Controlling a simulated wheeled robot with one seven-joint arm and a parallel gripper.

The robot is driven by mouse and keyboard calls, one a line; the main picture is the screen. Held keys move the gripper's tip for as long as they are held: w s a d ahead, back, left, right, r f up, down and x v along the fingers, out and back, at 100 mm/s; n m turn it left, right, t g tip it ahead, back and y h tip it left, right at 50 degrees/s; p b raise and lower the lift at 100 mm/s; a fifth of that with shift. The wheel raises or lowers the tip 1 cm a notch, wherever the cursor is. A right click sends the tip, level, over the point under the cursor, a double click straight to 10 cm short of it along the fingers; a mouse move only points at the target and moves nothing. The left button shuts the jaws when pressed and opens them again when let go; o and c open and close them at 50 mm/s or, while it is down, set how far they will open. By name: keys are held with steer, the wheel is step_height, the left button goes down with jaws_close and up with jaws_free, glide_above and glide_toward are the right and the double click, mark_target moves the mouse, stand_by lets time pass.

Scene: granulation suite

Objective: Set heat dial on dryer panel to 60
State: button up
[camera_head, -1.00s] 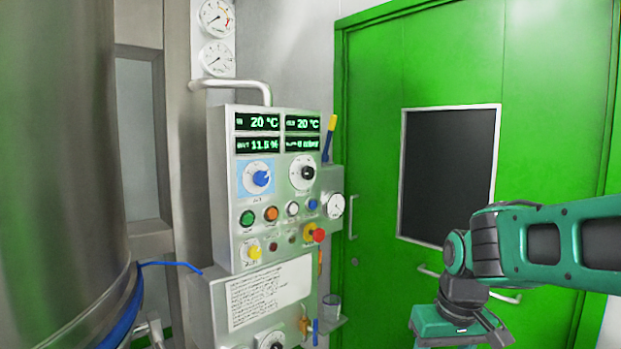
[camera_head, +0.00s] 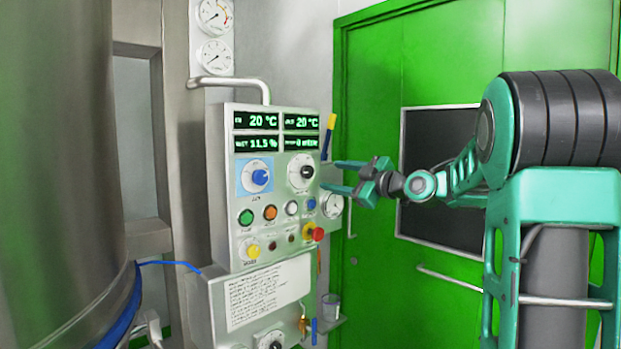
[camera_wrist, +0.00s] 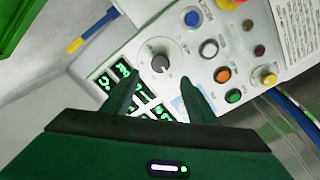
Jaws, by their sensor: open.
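The grey dryer panel (camera_head: 277,222) carries two large dials on white discs. The left dial (camera_head: 259,177) has a blue knob on a light blue square. The right dial (camera_head: 301,172) has a dark knob. Their labels are too blurred to read. My gripper (camera_head: 331,176) is open and empty, just right of the dark-knob dial. In the wrist view my fingertips (camera_wrist: 160,80) point at the panel, with the dark-knob dial (camera_wrist: 161,63) showing between and just beyond them. The blue knob is hidden there; only part of its light blue square shows. No contact is visible.
Green displays (camera_head: 258,121) above the dials read 20 °C and 11.5 %. Several coloured buttons and a red emergency knob (camera_head: 317,234) sit below. A gauge (camera_head: 332,205) juts out at right. A steel vessel (camera_head: 60,180) stands left, a green door (camera_head: 375,70) right.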

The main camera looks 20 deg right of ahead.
mark_target(309, 173)
steer(key=x, duration=0.9)
steer(key=shift+w+a+f, duration=0.1)
steer(key=shift+w+a, duration=0.05)
steer(key=shift+w, duration=0.15)
steer(key=c, duration=1.1)
